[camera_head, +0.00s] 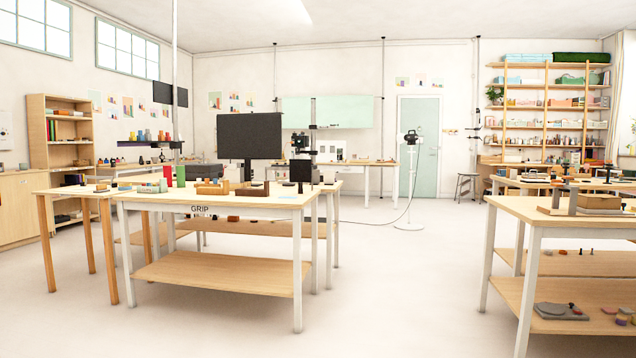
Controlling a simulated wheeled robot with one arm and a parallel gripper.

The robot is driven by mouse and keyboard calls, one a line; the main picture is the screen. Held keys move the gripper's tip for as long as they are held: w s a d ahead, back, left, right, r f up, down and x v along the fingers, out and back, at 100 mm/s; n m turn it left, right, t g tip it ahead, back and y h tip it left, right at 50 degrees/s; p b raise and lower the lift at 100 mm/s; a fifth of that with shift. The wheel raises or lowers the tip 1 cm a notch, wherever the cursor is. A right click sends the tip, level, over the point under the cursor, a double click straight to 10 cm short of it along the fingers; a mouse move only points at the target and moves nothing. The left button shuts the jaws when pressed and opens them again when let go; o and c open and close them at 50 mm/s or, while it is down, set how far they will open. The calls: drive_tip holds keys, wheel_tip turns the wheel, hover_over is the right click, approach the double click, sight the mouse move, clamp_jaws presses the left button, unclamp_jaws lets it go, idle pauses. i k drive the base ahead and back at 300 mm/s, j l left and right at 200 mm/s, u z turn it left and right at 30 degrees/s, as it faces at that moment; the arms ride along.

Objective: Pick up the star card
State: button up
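I cannot make out a star card anywhere in this view; the small things on the tables are too far off to tell apart. My gripper is not in view. A wooden worktable (228,203) marked "GRIP" stands at left of centre. On it are an upright red block (168,174), an upright green block (181,176) and several small wooden and dark pieces.
Another worktable (575,216) stands close at right, with a lower shelf (600,292) holding small items. A white stand (409,185) with a cable is behind. Tall shelves (545,105) line the back right. Open floor (400,290) lies between the tables.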

sight(329, 175)
drive_tip(key=i+l+z, duration=0.25)
drive_tip(key=i, duration=0.25)
drive_tip(key=i+z, duration=0.25)
drive_tip(key=i, duration=0.2)
drive_tip(key=i+z, duration=0.15)
drive_tip(key=i, duration=2)
drive_tip(key=i+l+u, duration=0.15)
drive_tip(key=i+u, duration=0.3)
drive_tip(key=i, duration=0.25)
drive_tip(key=i+l+u, duration=0.4)
drive_tip(key=i, duration=0.25)
drive_tip(key=i+l+u, duration=0.45)
drive_tip(key=i+l, duration=0.1)
